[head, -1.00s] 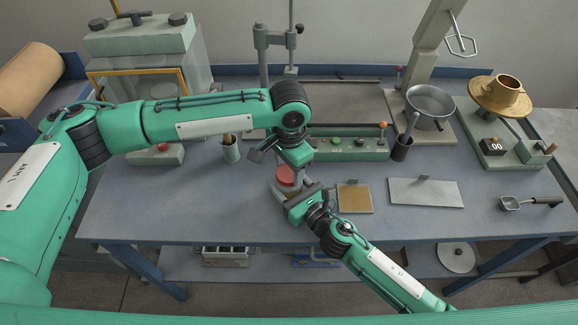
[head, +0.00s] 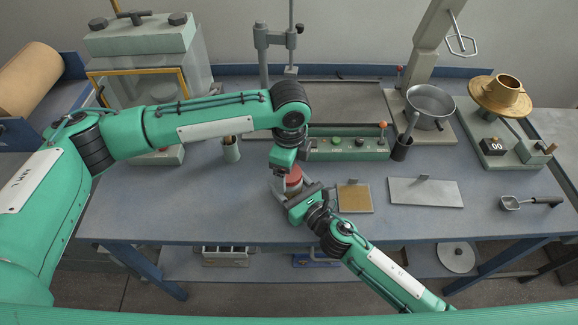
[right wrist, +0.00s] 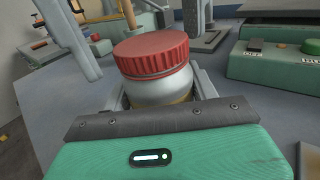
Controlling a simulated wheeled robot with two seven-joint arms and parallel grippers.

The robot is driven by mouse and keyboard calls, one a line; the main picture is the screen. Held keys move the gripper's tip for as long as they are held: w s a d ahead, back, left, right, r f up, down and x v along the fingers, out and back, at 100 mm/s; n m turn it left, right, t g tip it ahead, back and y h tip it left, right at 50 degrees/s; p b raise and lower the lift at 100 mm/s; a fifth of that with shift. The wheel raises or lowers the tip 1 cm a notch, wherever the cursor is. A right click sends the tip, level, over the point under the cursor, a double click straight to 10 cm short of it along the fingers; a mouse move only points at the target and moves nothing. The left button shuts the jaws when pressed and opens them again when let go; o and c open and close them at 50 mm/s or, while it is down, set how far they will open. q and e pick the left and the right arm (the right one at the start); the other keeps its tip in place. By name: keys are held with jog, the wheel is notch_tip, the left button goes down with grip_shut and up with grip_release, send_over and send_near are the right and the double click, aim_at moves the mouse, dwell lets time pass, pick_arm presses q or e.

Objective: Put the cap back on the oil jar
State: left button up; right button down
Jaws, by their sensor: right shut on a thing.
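The oil jar (right wrist: 157,88) is a pale, squat jar that stands upright on the bench, with amber showing low on its side. Its ribbed red cap (right wrist: 152,52) sits on its mouth and looks about level; whether it is tightened I cannot tell. The cap shows in the head view (head: 293,179) just below my left gripper (head: 285,168). That gripper points down over the jar; a pale finger stands left of the cap with a gap in the right wrist view, so it looks open. My right gripper (head: 299,196) is shut around the jar's body from the front right.
A tan square plate (head: 354,198) and a grey sheet (head: 426,192) lie right of the jar. Behind stand a green control box (head: 347,148), a dark cup (head: 402,150) and a pale cup with sticks (head: 231,152). The bench front left is clear.

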pick_arm(q)
jog(key=shift+r, duration=0.1)
notch_tip(320, 180, up, 12)
dwell(0.6)
pick_arm(e)
jog(key=shift+c, duration=1.8)
grip_release()
jog(key=b+v, duration=0.3)
jog(key=v, duration=0.9)
jog(key=shift+f, duration=0.2)
pick_arm(q)
jog(key=shift+f, duration=1.7)
pick_arm(e)
jog(key=shift+v, duration=0.95)
